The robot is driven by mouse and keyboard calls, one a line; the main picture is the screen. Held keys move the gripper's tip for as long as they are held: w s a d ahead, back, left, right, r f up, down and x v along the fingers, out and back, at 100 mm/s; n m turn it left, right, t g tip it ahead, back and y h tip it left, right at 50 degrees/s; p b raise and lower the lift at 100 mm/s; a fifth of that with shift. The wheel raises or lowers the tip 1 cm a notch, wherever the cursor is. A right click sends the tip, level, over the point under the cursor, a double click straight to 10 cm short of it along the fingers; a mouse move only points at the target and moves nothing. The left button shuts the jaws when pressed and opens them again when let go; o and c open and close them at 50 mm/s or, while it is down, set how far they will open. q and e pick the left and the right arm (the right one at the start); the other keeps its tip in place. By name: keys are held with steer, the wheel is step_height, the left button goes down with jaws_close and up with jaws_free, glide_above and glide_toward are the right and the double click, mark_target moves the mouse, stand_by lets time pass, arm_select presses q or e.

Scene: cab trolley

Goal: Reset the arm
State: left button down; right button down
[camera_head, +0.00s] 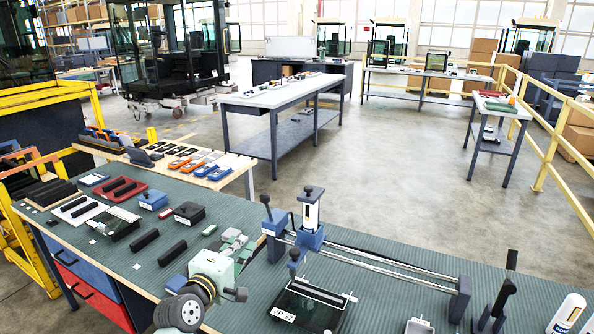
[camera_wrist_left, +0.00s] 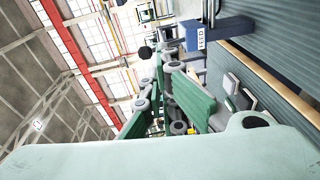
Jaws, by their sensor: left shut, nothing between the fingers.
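My left gripper (camera_head: 236,241) is pale green and sits over the near part of the green-topped workbench (camera_head: 262,218). It points away from me, left of the rail fixture, and its fingers are shut with nothing between them. The left wrist view also shows the gripper's green fingers (camera_wrist_left: 165,100), with the picture turned on its side. The height of the gripper above the bench is hard to tell. My right gripper is not in view.
A rail fixture with blue posts (camera_head: 308,238) stands right of my gripper. A black device (camera_head: 310,308) lies in front of it. Blue boxes (camera_head: 153,200), a red tray (camera_head: 118,189) and black bars (camera_head: 172,251) lie to the left. Open floor (camera_head: 410,170) lies beyond.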

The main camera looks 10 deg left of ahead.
arm_select(q)
steer(key=s+d+f+m+g, duration=0.25)
steer(key=s+f+m, duration=0.25)
steer(key=s+f, duration=0.3)
steer(key=s+d+f+m+g, duration=0.2)
steer(key=s+f+m+g, duration=0.2)
steer(key=s+f, duration=0.5)
steer(key=s+a+f+m+g+y, duration=0.1)
steer(key=s+a+m+g+y, duration=0.2)
steer(key=s, duration=1)
steer(key=s+a+f+m+g, duration=0.1)
steer(key=s+m+g, duration=0.3)
steer(key=s, duration=0.8)
step_height(320, 180, down, 26)
steer(key=s, duration=0.2)
steer(key=s+a+f+m+g, duration=0.1)
steer(key=s+a+f+g, duration=0.1)
steer(key=s+f, duration=1.4)
steer(key=shift+s+a+f+y, duration=0.15)
steer(key=shift+s+a+y, duration=0.15)
steer(key=shift+s, duration=0.3)
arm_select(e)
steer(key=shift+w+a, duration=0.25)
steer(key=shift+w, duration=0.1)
